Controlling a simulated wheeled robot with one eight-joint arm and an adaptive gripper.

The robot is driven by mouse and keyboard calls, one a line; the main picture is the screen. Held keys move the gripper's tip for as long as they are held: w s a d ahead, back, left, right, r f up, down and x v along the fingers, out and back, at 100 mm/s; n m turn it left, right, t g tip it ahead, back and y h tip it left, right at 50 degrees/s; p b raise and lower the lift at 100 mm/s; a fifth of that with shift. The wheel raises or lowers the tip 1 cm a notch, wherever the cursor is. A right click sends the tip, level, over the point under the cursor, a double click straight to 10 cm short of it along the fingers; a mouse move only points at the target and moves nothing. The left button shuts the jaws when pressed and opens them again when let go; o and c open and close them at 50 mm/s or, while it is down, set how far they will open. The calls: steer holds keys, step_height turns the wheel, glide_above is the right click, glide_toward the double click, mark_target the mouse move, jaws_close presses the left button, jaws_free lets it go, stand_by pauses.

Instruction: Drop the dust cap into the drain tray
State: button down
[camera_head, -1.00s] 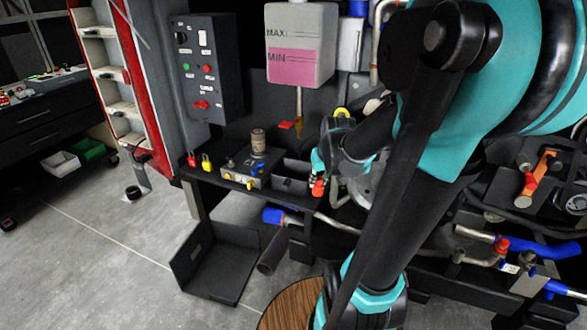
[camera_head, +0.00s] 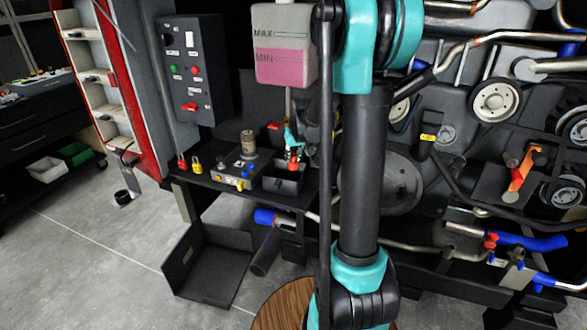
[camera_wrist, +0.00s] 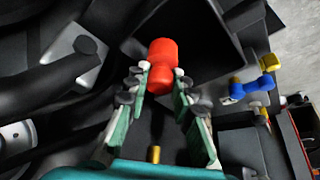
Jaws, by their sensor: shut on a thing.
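The red dust cap (camera_wrist: 163,62) is a short rounded cylinder between the fingertips of my gripper (camera_wrist: 161,84) in the wrist view. My gripper is shut on it. The dark, open-topped box that I take for the drain tray (camera_wrist: 222,38) lies beyond and around the cap in this view. In the head view that tray (camera_head: 281,186) stands on the black shelf, beside the valve block. The cap (camera_head: 292,166) shows as a small red spot at the tray opening, below my gripper (camera_head: 291,154). Its exact height relative to the rim is hard to tell.
The grey valve block (camera_head: 234,174) with blue and yellow fittings stands just left of the tray. Red and yellow padlocks (camera_head: 189,164) are farther left. A pink-filled reservoir (camera_head: 284,52) hangs above. An open black bin (camera_head: 205,275) lies on the floor below.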

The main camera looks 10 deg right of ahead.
mark_target(294, 164)
steer(key=shift+f, duration=2.6)
steer(key=shift+f, duration=0.6)
steer(key=c, duration=1.3)
jaws_free()
steer(key=shift+r, duration=0.1)
steer(key=shift+r, duration=0.3)
steer(key=v, duration=1.2)
steer(key=s+a+f, duration=0.1)
steer(key=s+f, duration=0.4)
steer(key=s, duration=0.8)
steer(key=s+f+g, duration=0.1)
steer(key=s+f, duration=0.4)
steer(key=s, duration=0.8)
steer(key=shift+a+m, duration=0.4)
